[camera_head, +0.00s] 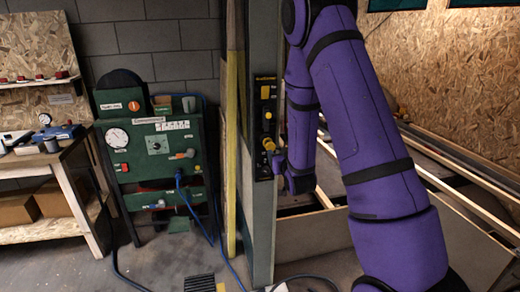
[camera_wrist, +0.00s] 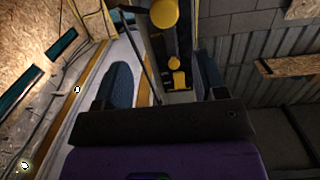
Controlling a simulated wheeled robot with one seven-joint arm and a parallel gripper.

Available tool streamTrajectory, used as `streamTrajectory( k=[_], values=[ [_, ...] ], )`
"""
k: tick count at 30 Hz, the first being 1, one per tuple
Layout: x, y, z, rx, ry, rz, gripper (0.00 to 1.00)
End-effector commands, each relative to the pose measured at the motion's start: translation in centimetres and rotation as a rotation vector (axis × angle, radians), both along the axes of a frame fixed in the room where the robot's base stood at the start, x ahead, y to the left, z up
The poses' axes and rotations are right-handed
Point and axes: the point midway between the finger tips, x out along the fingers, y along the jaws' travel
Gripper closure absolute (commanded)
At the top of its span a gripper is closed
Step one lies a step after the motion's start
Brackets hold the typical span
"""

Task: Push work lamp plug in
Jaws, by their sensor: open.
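A narrow black panel (camera_head: 265,125) is fixed to the upright post, with yellow fittings on it. The largest is a round yellow plug-like piece (camera_head: 268,143) near its lower half; I cannot tell whether it is fully seated. My gripper (camera_head: 279,164) is beside the panel's lower part, just right of and below this piece. In the wrist view, the two dark fingers of my gripper (camera_wrist: 164,76) are apart with the panel beyond them. A large round yellow piece (camera_wrist: 164,14) shows at the top and a smaller yellow fitting (camera_wrist: 178,79) between the fingers. Nothing is visibly held.
A green machine (camera_head: 155,145) with a gauge and blue hoses stands left of the post. A wooden workbench (camera_head: 65,165) is at far left. Long rails (camera_head: 450,155) run behind my arm at right. Cables lie on the floor near the post's foot.

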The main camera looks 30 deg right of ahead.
Motion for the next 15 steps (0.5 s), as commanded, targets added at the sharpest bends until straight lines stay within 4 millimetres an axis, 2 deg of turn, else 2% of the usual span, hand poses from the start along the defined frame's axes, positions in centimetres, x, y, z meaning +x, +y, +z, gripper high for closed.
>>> streamTrajectory(
  k=[3, 8, 11, 15],
  values=[
    [-0.2, -0.5, -1.5, -0.023, -0.039, -0.002, 0.35],
    [-0.3, -0.8, -2.2, -0.036, -0.069, -0.001, 0.35],
    [0.2, -0.9, -2.2, -0.037, -0.072, -0.001, 0.35],
    [1.9, -1.4, -2.1, -0.038, -0.073, -0.001, 0.35]
  ],
)
